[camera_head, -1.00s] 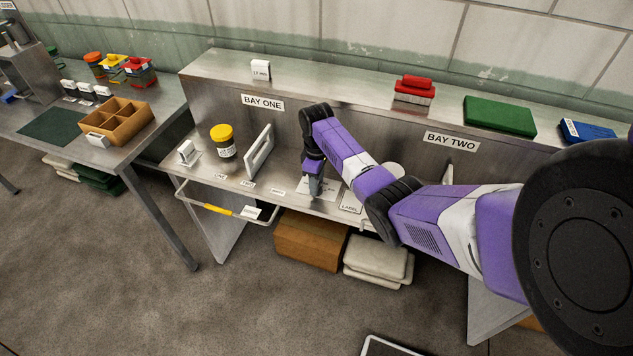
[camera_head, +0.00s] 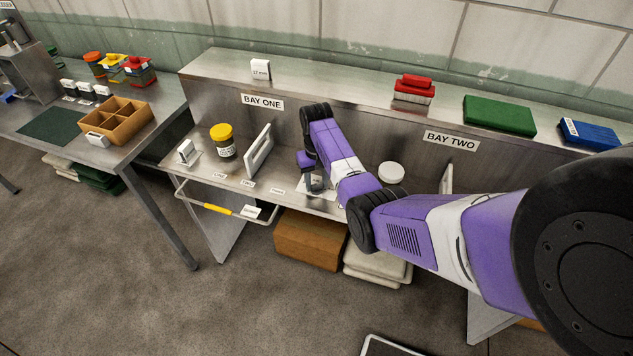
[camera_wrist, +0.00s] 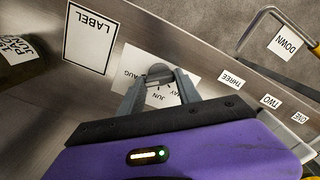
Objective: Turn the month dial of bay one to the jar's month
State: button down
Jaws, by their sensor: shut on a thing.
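My gripper (camera_wrist: 158,84) is shut on the grey knob of the month dial (camera_wrist: 158,71) in the wrist view. The white dial plate (camera_wrist: 130,62) under it shows AUG, JUN and a partly hidden MAY; the fingers cover the other months, and I cannot tell which one is set.
A white upright frame (camera_head: 258,152) stands between the jar and my gripper. A handle bar with a yellow grip (camera_head: 218,209) juts from the front edge. A white round lid (camera_head: 391,172) is right of my arm. A LABEL card (camera_wrist: 91,38) lies beside the dial.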

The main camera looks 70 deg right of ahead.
aim_at(317, 184)
jog(key=shift+m, duration=1)
jog(key=c, duration=0.8)
grip_release()
jog(key=shift+c, duration=0.2)
jog(key=shift+r, duration=0.1)
notch_tip(317, 184, up, 8)
jog(key=shift+f+b, duration=0.15)
jog(key=shift+b, duration=0.45)
